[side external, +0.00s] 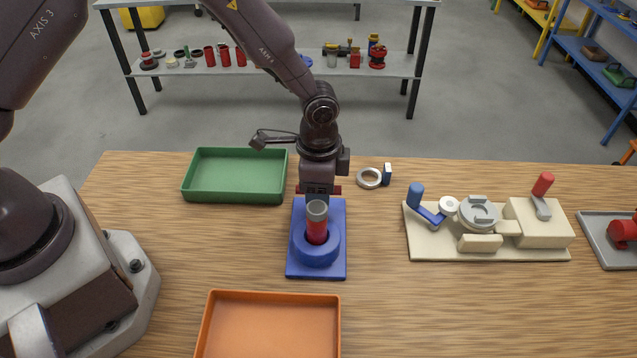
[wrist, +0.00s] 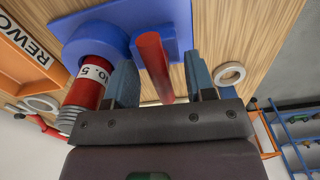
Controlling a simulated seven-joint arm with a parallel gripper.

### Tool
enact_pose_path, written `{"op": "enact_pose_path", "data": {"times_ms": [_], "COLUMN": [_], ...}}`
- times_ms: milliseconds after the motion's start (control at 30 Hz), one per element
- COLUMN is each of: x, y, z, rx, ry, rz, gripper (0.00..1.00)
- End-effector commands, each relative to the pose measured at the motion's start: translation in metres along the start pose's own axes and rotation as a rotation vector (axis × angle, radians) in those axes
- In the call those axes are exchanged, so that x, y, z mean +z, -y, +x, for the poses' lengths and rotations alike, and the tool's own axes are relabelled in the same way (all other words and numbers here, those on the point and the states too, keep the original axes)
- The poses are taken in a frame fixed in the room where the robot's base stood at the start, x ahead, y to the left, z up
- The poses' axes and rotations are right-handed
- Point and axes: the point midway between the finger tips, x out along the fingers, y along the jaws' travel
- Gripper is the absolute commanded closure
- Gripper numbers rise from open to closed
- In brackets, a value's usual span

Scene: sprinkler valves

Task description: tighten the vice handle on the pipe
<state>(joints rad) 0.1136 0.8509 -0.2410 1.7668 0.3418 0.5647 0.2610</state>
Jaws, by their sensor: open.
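The blue vice (side external: 297,262) stands on the table with an upright red pipe (side external: 317,232) in its round collar. The pipe has a grey threaded top and, in the wrist view (wrist: 95,75), a white label. The red vice handle (wrist: 154,65) is a bar beside the collar. My gripper (wrist: 163,82) is open, with one blue-grey finger on each side of the handle and visible gaps between. In the side view, my gripper (side external: 318,188) is low behind the pipe, and its fingertips and most of the handle are hidden.
A green tray (side external: 235,199) is behind left and an orange tray (side external: 270,294) in front. A metal ring (side external: 369,178) lies right of my gripper, by a small blue-and-white block. A cream fixture (side external: 420,246) with blue and red levers stands right. Table between is clear.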

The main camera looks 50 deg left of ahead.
Motion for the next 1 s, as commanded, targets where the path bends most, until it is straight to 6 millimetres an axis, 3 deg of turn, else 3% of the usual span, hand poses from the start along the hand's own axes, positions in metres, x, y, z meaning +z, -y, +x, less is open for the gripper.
{"op": "enact_pose_path", "data": {"times_ms": [500, 900, 1000], "x": [0.000, 0.001, 0.015], "y": [0.000, 0.000, -0.009], "z": [-0.049, -0.052, -0.046], "rx": [-0.001, 0.002, 0.034], "ry": [0.000, 0.004, 0.052], "rz": [-0.001, -0.014, -0.069], "gripper": [0.50, 0.50, 0.50]}}
